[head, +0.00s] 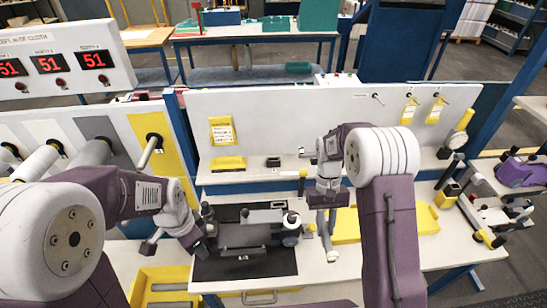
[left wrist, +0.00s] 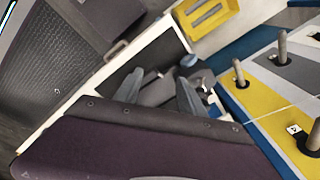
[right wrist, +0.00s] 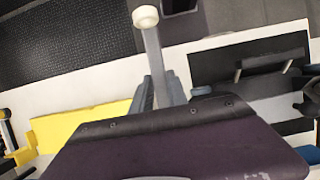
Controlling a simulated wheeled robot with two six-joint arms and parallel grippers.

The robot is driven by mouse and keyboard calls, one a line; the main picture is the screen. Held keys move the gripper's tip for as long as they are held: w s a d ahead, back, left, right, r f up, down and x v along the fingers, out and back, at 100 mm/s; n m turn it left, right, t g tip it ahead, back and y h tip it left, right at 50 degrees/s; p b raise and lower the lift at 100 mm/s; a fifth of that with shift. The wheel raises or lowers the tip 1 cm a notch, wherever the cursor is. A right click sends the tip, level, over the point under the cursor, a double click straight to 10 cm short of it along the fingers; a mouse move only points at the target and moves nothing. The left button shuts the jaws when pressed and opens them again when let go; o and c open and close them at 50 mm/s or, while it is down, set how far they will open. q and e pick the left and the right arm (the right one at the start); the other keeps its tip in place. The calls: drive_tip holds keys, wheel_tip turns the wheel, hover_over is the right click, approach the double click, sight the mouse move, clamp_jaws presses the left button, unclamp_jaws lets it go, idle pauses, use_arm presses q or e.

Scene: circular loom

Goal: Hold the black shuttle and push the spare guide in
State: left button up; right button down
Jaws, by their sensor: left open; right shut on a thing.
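The shuttle (head: 250,232), a grey and black body with a bar on its front and a round wheel at its right end, lies on a black mat (head: 270,265). My left gripper (head: 201,247) is at the shuttle's left end with jaws open. In the left wrist view a grey part of the shuttle (left wrist: 158,90) shows between the spread fingers; contact cannot be told. My right gripper (head: 323,213) is shut on a grey bar with a white round end, apparently the spare guide (right wrist: 152,45). It is held right of the shuttle, apart from it.
A yellow tray (head: 427,220) lies behind and right of my right gripper. A yellow bin (head: 145,292) stands at the lower left. A white back panel (head: 280,125) with a small shelf closes the bench. A drawer handle (head: 259,298) is at the front edge.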

sight(230, 252)
drive_tip(key=shift+d, duration=0.1)
use_arm(q)
drive_tip(key=w+d+f+m+g, duration=0.1)
drive_tip(key=w+d+f+m, duration=0.4)
drive_tip(key=m, duration=0.3)
use_arm(e)
drive_tip(key=shift+w+f, duration=0.1)
drive_tip(key=shift+w, duration=0.1)
drive_tip(key=shift+s, duration=0.25)
use_arm(q)
drive_tip(key=f, duration=0.3)
drive_tip(key=d+f, duration=0.1)
drive_tip(key=f, duration=0.7)
drive_tip(key=shift+s+d+f, duration=0.1)
drive_tip(key=shift+s+d, duration=0.1)
drive_tip(key=shift+d, duration=0.1)
use_arm(e)
drive_tip(key=shift+w, duration=0.15)
use_arm(q)
clamp_jaws()
